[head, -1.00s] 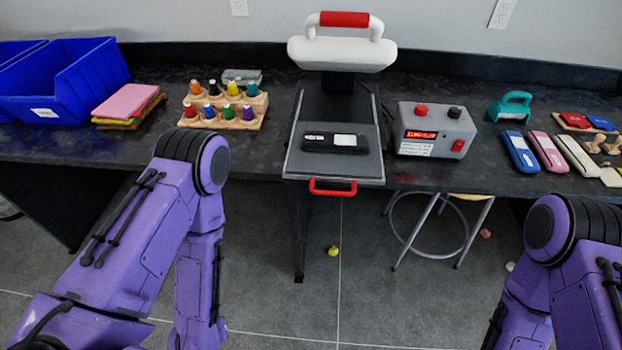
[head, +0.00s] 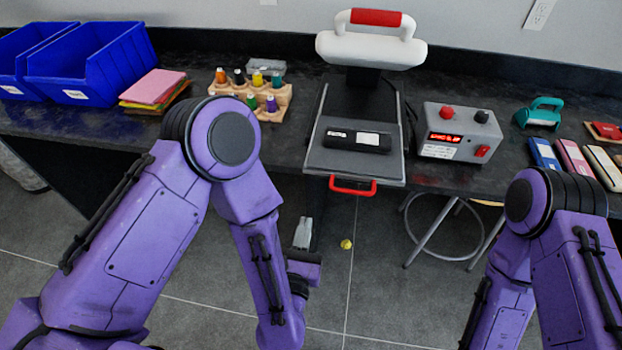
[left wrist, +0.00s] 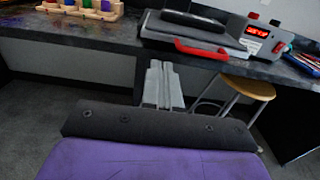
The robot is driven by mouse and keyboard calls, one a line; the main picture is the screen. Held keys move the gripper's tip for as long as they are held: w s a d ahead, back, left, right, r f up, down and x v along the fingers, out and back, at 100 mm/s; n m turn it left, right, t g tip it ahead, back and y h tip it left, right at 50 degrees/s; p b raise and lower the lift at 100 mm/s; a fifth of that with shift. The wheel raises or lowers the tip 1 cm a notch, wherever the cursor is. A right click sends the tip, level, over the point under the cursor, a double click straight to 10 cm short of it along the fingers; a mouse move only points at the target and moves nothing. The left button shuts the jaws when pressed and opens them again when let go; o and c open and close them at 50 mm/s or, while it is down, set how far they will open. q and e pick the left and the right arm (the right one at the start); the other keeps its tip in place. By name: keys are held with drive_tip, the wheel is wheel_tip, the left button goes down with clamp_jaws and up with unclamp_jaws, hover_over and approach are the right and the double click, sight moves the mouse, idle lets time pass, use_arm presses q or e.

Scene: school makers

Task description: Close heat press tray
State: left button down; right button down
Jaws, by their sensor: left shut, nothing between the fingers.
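The heat press tray (head: 318,160) sticks out over the front edge of the bench, with a red handle (head: 353,188) on its front. A dark block with a white label (head: 357,139) lies on the tray. The white press head with a red grip (head: 371,49) stands raised behind it. My left gripper (head: 303,233) is shut and empty, below and a little left of the handle. In the left wrist view the shut fingers (left wrist: 163,84) point toward the bench, left of and below the red handle (left wrist: 201,49), apart from it. My right gripper is not in view.
A grey control box (head: 458,132) stands right of the press. Thread spools in a wooden rack (head: 270,98) and blue bins (head: 92,72) are at left. A stool (head: 445,232) stands under the bench. The floor in front is mostly free.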

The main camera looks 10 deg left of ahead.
sight(315, 172)
use_arm(q)
drive_tip(key=w+p, duration=0.1)
drive_tip(key=w, duration=0.3)
drive_tip(key=w+p, duration=0.1)
drive_tip(key=w, duration=0.3)
drive_tip(key=w+p, duration=0.2)
drive_tip(key=w, duration=0.2)
drive_tip(key=shift+w+a, duration=0.3)
drive_tip(key=shift+w, duration=0.3)
